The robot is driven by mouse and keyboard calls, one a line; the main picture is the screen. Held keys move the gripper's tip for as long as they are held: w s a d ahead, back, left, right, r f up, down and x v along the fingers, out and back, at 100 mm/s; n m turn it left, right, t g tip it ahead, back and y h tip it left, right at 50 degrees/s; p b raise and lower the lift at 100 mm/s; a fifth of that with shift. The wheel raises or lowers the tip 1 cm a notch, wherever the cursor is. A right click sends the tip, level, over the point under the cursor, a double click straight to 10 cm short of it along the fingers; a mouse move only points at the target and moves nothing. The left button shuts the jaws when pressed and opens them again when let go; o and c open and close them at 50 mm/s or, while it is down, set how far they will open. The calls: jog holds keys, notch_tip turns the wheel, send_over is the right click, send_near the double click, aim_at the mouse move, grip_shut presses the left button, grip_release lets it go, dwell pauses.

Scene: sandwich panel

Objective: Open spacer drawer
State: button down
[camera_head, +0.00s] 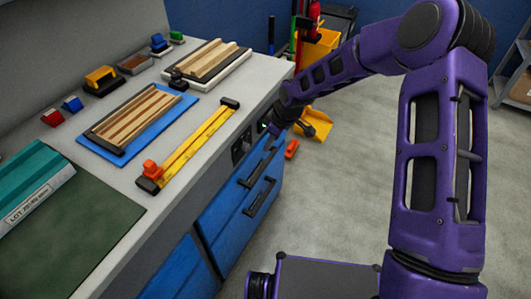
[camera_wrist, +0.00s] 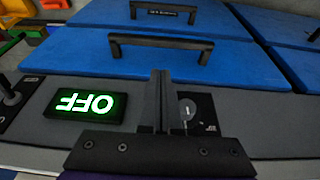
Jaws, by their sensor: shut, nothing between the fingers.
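Blue drawer fronts with black bar handles are set in the bench front. In the head view the upper handle (camera_head: 256,168) and a lower handle (camera_head: 259,196) show one below the other. In the wrist view the nearer handle (camera_wrist: 161,41) lies just beyond my fingertips, and a farther handle (camera_wrist: 163,8) carries a small label too small to read. I cannot tell which drawer is the spacer drawer. My gripper (camera_wrist: 159,74) is shut and empty, apart from the handles, over the grey control strip. It also shows in the head view (camera_head: 268,130), partly hidden by my arm.
A green OFF display (camera_wrist: 85,103) and a key switch (camera_wrist: 187,110) flank my fingers on the strip. The bench top holds a blue mat (camera_head: 122,153) with a slatted panel, a yellow clamp bar (camera_head: 195,143) and a teal block (camera_head: 30,180). An orange piece (camera_head: 291,149) lies on the floor.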

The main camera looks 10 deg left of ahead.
jog(key=s+b+x, duration=0.1)
jog(key=x, duration=0.9)
jog(key=shift+w+a+b, duration=0.2)
jog(key=shift+w+b, duration=0.1)
jog(key=shift+b, duration=0.1)
